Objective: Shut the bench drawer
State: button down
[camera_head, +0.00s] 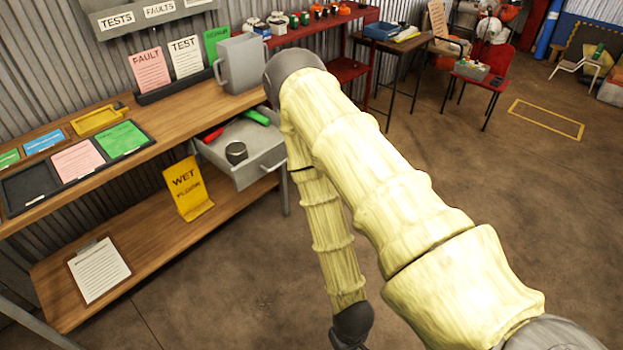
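The bench drawer (262,168) is a grey tray pulled out from under the right end of the wooden bench (190,112). It stands open. Inside it lie a red-handled item (213,134), a green-handled item (256,117) and a small dark cylinder (236,153). My arm, in a pale yellow sleeve, passes in front of the drawer's right side and hides part of it. The forearm hangs down to the right of the drawer. My gripper (349,343) is at the bottom edge, mostly cut off, below the drawer; its fingers do not show clearly.
A grey jug (239,63) stands on the bench top above the drawer. A yellow wet-floor sign (187,189) and a clipboard (99,270) are on the lower shelf (150,262). A bench leg (284,190) stands beside the drawer. Floor in front is clear.

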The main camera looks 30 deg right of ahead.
aim_at(266, 146)
jog(key=k, duration=0.75)
jog(key=u, duration=0.7)
jog(key=i, duration=1.3)
jog(key=z, duration=0.75)
jog(key=i, duration=0.4)
jog(key=z, duration=0.55)
